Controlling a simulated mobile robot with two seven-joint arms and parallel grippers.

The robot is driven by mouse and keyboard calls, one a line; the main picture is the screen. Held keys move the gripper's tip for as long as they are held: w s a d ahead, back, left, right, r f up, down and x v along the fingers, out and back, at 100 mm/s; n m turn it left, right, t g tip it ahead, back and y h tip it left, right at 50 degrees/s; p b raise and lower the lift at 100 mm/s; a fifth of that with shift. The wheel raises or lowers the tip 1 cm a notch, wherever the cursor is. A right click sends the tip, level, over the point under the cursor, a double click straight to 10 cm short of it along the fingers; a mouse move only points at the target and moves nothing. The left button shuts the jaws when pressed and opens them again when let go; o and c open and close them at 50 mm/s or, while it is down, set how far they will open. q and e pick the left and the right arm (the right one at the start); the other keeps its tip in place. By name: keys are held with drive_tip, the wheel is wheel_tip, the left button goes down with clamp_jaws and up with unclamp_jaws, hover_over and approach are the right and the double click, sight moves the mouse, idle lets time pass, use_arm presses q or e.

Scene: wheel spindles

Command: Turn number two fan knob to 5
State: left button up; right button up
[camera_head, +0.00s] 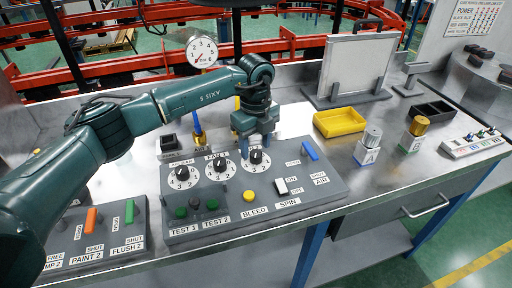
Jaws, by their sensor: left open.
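The grey control panel (300,203) on the metal bench carries a row of three black knobs on white dials: a left knob (182,173), a middle knob (220,165) and a right knob (256,157). The middle label seems to read FAN 1. The right knob's label is hidden behind my gripper, so I cannot read it. My left gripper (256,138) is open and points down, at or just behind the right knob. I cannot tell whether its fingers touch the knob. The pointer settings are too small to read surely. My right gripper is out of view.
On the panel are a yellow bleed button (249,196), a white spin switch (281,187) and a blue shut-air lever (310,150). A second panel (95,255) lies at the left. A yellow tray (339,122) and metal cylinders stand to the right. A gauge (202,51) stands behind.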

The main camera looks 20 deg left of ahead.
use_arm(q)
drive_tip(key=shift+f, duration=1.05)
drive_tip(key=c, duration=1)
drive_tip(key=shift+o, duration=0.2)
